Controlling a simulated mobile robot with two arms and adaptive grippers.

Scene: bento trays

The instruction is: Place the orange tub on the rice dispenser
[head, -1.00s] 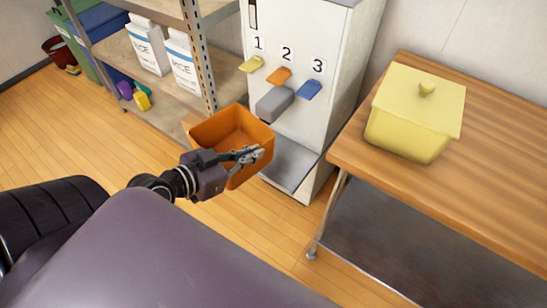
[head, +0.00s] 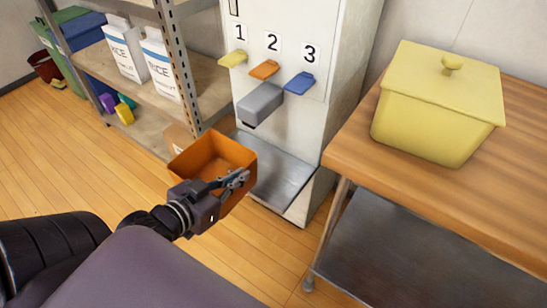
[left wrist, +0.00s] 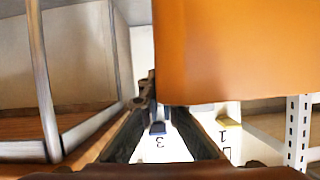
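The orange tub (head: 212,158) is an open, empty-looking box held in the air in front of the rice dispenser. My left gripper (head: 237,181) is shut on its near right wall; in the left wrist view the tub (left wrist: 240,50) fills the upper right. The rice dispenser (head: 295,125) is a white cabinet with labels 1, 2, 3 above yellow, orange and blue levers. Its grey spout (head: 260,103) juts out above a metal shelf (head: 285,183) at the base. The tub is left of and nearer than this shelf, apart from the spout. My right gripper is not in view.
A wooden table (head: 440,195) with a lidded yellow container (head: 432,128) stands right of the dispenser. A metal rack (head: 204,88) with white rice bags (head: 125,52) stands on the left. Wooden floor lies open at the lower left.

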